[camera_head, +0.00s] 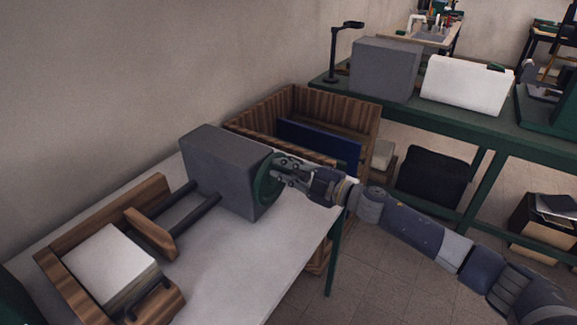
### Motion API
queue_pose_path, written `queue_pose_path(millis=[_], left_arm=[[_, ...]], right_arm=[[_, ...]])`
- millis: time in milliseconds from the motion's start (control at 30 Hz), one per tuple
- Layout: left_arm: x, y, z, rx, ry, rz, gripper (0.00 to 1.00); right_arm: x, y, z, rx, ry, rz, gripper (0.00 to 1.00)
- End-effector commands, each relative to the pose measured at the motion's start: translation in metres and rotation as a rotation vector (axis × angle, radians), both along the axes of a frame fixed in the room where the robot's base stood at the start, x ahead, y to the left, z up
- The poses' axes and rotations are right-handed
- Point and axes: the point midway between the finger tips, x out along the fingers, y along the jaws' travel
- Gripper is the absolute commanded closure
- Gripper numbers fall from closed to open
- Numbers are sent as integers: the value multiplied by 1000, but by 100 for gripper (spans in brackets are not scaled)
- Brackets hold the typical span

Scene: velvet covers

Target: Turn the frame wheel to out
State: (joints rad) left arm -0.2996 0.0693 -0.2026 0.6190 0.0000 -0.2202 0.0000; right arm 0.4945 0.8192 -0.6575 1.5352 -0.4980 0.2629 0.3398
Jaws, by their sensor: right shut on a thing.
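The frame wheel (264,193) is dark green and sits on the right face of a grey box-shaped housing (222,171) on the table. My right gripper (279,170) reaches in from the right and is shut on the wheel's rim, covering part of it. Two dark rods (188,207) run from the housing to a wooden block (151,232). A wooden frame (70,289) at the left holds a pale stack (110,267). I cannot read any mark for the wheel's position. My left gripper is not in view.
A wooden crate (364,124) with a blue panel (318,145) stands behind the wheel. A green bench (420,113) at the back right carries a grey box (385,70) and a white box (466,85). The table's (243,265) front part is bare.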

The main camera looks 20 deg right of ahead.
Motion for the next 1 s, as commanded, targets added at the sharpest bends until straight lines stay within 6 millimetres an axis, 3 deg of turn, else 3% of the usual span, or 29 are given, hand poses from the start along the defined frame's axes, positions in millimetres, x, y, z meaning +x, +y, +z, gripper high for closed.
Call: queue_pose_path(millis=[600,1000], left_arm=[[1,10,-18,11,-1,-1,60],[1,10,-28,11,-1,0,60]], right_arm=[[-20,26,-17,-445,-348,2,100],[-26,34,-27,-620,-483,3,100]])
